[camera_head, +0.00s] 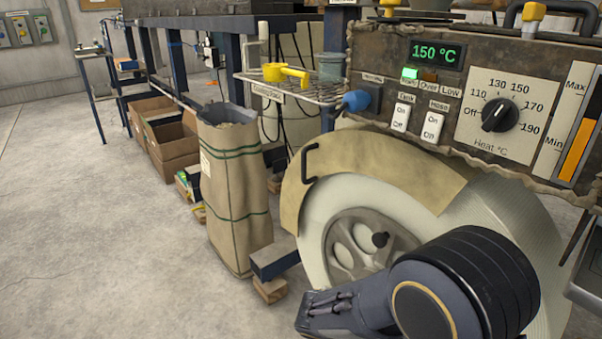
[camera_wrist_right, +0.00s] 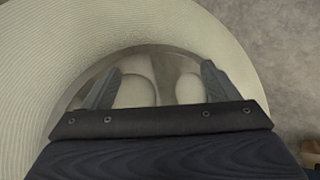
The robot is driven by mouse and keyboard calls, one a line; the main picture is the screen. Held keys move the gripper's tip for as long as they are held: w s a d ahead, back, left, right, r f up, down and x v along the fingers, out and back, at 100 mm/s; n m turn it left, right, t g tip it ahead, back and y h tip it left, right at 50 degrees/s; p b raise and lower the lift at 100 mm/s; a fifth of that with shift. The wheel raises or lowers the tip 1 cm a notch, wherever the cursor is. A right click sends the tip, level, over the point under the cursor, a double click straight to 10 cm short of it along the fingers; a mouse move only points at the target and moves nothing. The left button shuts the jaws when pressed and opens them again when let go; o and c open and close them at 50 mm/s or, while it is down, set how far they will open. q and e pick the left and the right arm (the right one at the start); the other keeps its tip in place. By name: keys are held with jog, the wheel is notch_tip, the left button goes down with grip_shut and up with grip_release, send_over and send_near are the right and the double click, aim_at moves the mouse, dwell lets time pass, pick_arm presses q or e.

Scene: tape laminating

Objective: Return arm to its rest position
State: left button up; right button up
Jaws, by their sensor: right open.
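My right arm (camera_head: 465,285) enters the head view at the lower right, bent in front of a large pale wheel-like roll (camera_head: 335,195). In the right wrist view my right gripper (camera_wrist_right: 158,80) has its two fingers spread wide apart with nothing between them. Behind the fingers is the roll's grey hub with rounded openings, and the ribbed pale roll (camera_wrist_right: 35,85) curves around it. I cannot tell how far the fingertips are from the hub. My left gripper is not in view.
A heater panel (camera_head: 400,50) reading 150 °C stands above the roll, its knob near 150. A mesh shelf (camera_head: 300,88) holds a yellow tool (camera_head: 285,74). A tall sack (camera_head: 237,195) and cardboard boxes (camera_head: 172,148) stand left of the roll. The left floor is clear.

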jog(key=s+d+r+m+t+y+p, duration=0.1)
jog(key=s+r+t+y, duration=0.1)
jog(key=s+r+y, duration=0.45)
jog(key=s+d+r+t+y, duration=0.2)
jog(key=s+r+t+y, duration=0.1)
jog(key=s+r+y, duration=0.4)
notch_tip(320, 180, up, 37)
jog(key=s+p, duration=0.1)
jog(key=p, duration=3.7)
jog(key=shift+s+a+f, duration=0.2)
jog(key=shift+a, duration=0.05)
